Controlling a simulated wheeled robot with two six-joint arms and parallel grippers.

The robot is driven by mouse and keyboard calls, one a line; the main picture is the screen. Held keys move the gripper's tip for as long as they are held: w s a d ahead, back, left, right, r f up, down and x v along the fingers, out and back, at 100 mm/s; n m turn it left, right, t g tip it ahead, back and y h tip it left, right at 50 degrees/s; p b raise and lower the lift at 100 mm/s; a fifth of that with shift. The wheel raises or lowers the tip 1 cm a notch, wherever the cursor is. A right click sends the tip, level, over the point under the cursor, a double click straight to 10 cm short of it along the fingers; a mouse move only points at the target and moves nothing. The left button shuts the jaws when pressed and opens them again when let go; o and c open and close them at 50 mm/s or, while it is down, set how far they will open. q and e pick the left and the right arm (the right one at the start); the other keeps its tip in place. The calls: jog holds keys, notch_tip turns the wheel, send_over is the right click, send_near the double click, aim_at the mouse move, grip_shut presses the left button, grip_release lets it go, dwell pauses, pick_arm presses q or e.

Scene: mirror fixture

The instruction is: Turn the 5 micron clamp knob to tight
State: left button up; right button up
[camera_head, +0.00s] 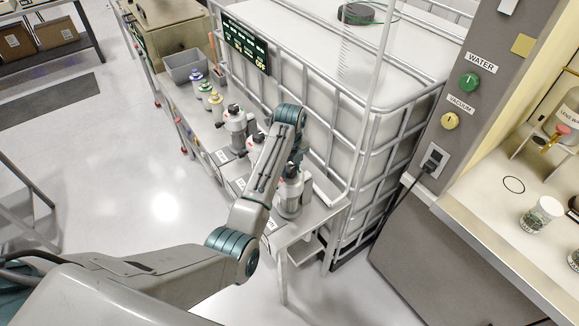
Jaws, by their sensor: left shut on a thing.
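Several grey-white filter housings with dark clamp knobs stand in a row on a narrow bench. The nearest housing (289,195) is at the bench's front end, the farthest housing (236,128) is further back, and a middle one is mostly hidden behind my left arm. Their labels are too small to read, so I cannot tell which is the 5 micron one. My left gripper (294,166) points down over the top of the nearest housing and is shut on its dark clamp knob, which is mostly hidden by the wrist. My right gripper is not in view.
A large caged white tank (330,80) stands close behind the bench (305,226). A dark display panel (246,45) hangs on its cage. Small bottles (207,92) and a grey bin (186,67) sit further back.

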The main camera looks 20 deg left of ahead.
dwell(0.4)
pick_arm(q)
jog(key=o, duration=1)
jog(key=shift+r, duration=0.1)
